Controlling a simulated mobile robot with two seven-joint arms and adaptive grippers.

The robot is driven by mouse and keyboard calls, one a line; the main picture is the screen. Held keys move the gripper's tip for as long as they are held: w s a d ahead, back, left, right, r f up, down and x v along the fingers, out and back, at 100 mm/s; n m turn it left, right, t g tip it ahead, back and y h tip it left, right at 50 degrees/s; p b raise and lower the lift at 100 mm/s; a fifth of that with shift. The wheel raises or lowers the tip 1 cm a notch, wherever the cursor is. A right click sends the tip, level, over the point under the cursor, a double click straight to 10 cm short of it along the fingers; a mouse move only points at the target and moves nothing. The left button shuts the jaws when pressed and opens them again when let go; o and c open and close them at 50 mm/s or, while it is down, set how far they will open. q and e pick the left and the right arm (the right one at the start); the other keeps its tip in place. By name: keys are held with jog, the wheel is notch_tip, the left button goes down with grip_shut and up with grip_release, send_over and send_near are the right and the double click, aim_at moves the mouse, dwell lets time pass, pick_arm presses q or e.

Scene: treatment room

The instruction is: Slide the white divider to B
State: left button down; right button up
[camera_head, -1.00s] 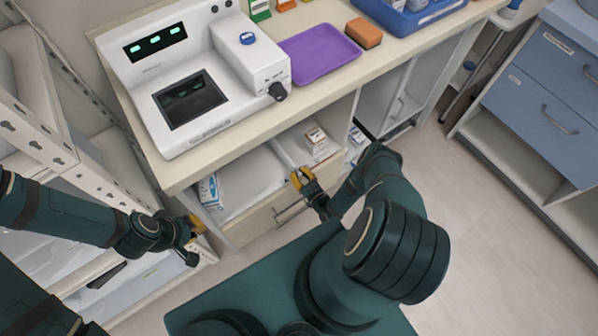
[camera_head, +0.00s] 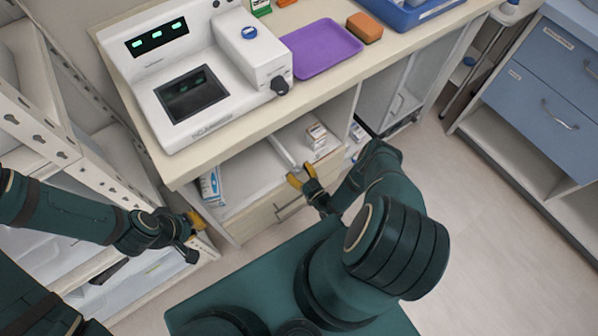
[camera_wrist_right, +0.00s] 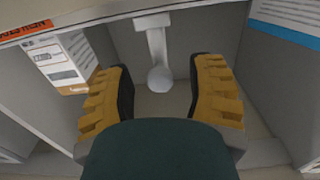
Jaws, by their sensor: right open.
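The white divider (camera_head: 281,151) is a thin bar inside the open drawer (camera_head: 262,208) under the counter. In the right wrist view, a white bar with a round knob (camera_wrist_right: 160,78) appears to be the divider's end, between and beyond my fingertips. My right gripper (camera_head: 299,177) is open at the drawer's front, near the divider's end; the right wrist view also shows its two yellow fingers (camera_wrist_right: 160,92) apart, with no visible contact on the knob. My left gripper (camera_head: 196,222) is beside the drawer's left end, apart from the divider; its finger opening is unclear. No B mark is legible.
Small boxes (camera_head: 316,135) stand right of the divider; a blue-white box (camera_head: 211,187) stands at the drawer's left end. The counter (camera_head: 340,80) overhangs the drawer and carries a white machine (camera_head: 190,75) and purple tray (camera_head: 320,48). Shelving (camera_head: 60,150) stands left.

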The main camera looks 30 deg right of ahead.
jog(key=s, duration=1.2)
jog(key=shift+d, duration=0.45)
